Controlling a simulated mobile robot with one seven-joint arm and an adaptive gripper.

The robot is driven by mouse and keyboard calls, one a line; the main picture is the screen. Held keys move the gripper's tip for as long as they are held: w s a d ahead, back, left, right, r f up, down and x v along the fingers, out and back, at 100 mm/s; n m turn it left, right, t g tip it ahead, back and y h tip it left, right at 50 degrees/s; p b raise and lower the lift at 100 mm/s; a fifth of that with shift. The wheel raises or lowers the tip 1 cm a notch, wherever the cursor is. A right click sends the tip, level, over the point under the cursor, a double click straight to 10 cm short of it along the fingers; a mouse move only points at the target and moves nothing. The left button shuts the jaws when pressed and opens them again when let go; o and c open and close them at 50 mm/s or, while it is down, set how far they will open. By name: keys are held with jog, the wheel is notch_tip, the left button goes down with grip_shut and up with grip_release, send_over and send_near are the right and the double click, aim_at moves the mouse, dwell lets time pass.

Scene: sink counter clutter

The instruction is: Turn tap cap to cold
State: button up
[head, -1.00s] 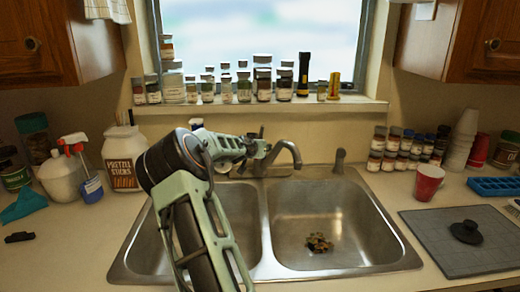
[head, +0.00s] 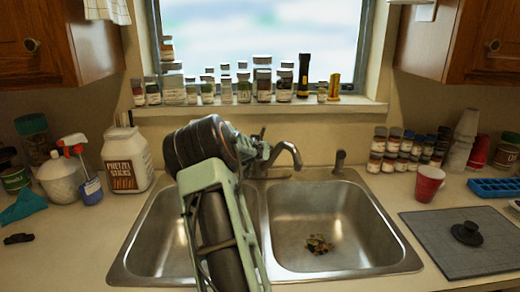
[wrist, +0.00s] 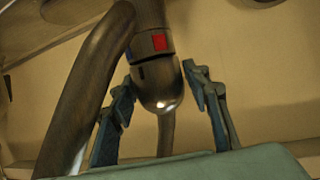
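The tap (head: 288,150) stands behind the sink, its curved spout reaching over the right basin. In the wrist view the spout (wrist: 80,100) runs down the left side. The tap cap (wrist: 160,88) is a rounded metal end, below a collar with a red mark (wrist: 159,42) and a bit of blue at its left. My gripper (wrist: 159,76) is open, one finger on each side of the cap, with narrow gaps; contact cannot be told for certain. In the head view my gripper (head: 258,152) is at the tap, partly hidden by my wrist.
A double sink (head: 335,225) lies below, with a small brownish clump (head: 319,244) in the right basin. Several jars and a torch (head: 303,75) line the windowsill above. A pretzel jar (head: 127,160) stands left; a red cup (head: 429,183) and a grey mat (head: 450,255) are right.

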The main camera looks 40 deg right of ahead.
jog(key=shift+s+d, duration=0.1)
jog(key=shift+d, duration=0.05)
notch_tip(320, 180, up, 10)
dwell(0.4)
